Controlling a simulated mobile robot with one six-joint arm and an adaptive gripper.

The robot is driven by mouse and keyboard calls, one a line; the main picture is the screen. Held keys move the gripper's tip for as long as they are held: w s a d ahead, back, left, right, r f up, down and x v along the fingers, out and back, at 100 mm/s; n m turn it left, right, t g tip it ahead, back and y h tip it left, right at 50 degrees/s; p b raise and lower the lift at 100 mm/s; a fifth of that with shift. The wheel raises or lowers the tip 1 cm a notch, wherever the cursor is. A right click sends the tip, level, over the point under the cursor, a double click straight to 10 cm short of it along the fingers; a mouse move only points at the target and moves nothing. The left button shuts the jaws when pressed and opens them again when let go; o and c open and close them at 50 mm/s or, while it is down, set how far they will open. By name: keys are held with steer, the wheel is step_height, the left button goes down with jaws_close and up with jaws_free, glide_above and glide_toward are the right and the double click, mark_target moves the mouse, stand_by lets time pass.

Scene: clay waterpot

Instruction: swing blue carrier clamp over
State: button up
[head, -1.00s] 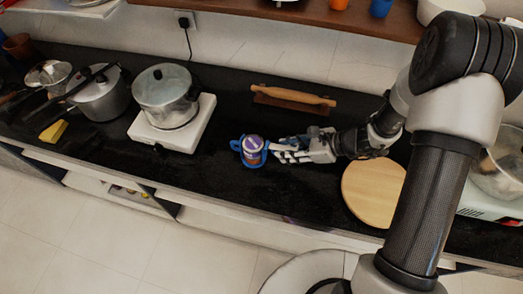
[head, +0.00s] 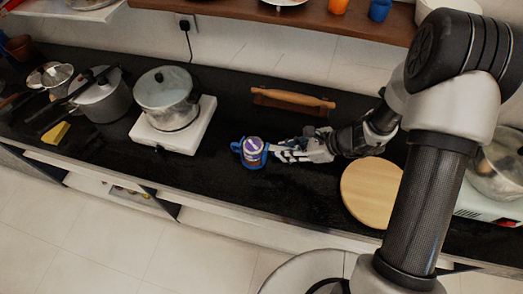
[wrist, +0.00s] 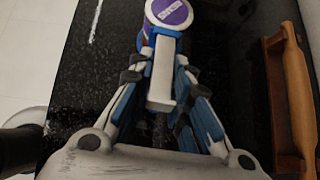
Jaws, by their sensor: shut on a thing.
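The blue carrier clamp (head: 241,148) sits around a jar with a purple and white lid (head: 253,144) over the dark counter in the head view. I cannot tell whether the jar touches the counter. In the wrist view the jar lid (wrist: 170,12) is at the top, and the carrier's pale, blue-edged handle (wrist: 163,75) points down toward my palm. My gripper (head: 276,150), to the right of the jar, is shut on this handle. Its fingers lie on both sides of the handle in the wrist view (wrist: 158,82). The carrier's lower part is hidden.
A steel pot (head: 167,98) stands on a white hob (head: 196,132) to the left. A rolling pin (head: 292,101) lies behind my gripper, and a round wooden board (head: 370,195) lies to the right. The counter's front edge is near; bare counter lies between jar and hob.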

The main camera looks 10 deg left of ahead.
steer(key=shift+a+r+h+p, duration=0.1)
steer(key=shift+r+h+p, duration=0.2)
steer(key=shift+h+p, duration=0.1)
steer(key=shift+r, duration=0.1)
steer(key=shift+a+r+h+p, duration=0.1)
steer(key=shift+r+h+p, duration=0.2)
steer(key=shift+p, duration=0.45)
steer(key=shift+a+r+h+p, duration=0.1)
steer(key=shift+r+h+p, duration=0.1)
steer(key=shift+h+p, duration=0.35)
steer(key=shift+a+r+g+h+p, duration=0.15)
steer(key=shift+r+g+h+p, duration=0.2)
steer(key=shift+p, duration=0.8)
steer(key=shift+w+r+p, duration=0.1)
steer(key=shift+r+p, duration=0.05)
steer(key=shift+p, duration=0.4)
